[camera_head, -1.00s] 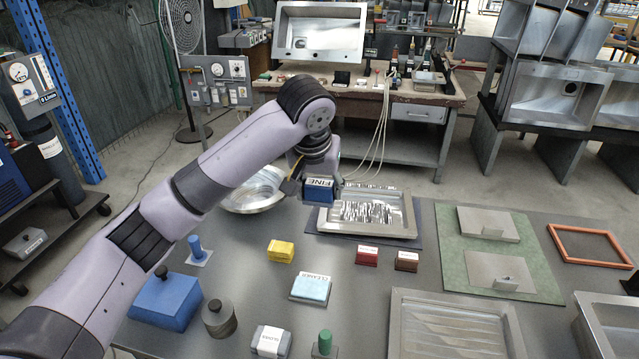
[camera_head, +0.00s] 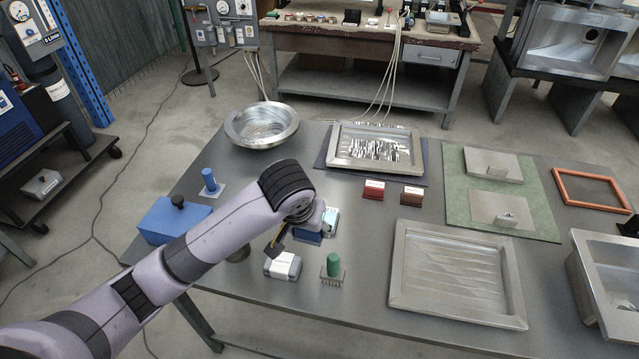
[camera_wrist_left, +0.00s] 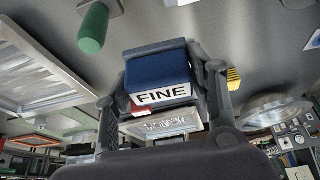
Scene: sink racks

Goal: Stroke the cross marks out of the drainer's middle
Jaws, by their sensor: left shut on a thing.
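My left gripper (camera_head: 303,228) is shut on a blue block labelled FINE (camera_wrist_left: 158,75) and holds it above the table, near the light-blue CLEANER pad (camera_head: 331,220), which it partly hides. The block also shows in the head view (camera_head: 307,238). A shallow steel tray (camera_head: 334,160) with dark and bright streaks across its middle lies on a dark mat at the back. A larger steel drainer panel with slanted grooves (camera_head: 460,262) lies at the front right. I see no clear cross marks on it. The block is apart from both. My right gripper is not in view.
A round steel bowl (camera_head: 262,125) stands back left. A blue box (camera_head: 160,222), a white-labelled block (camera_head: 283,266) and a green-handled brush (camera_head: 333,265) are around my arm.

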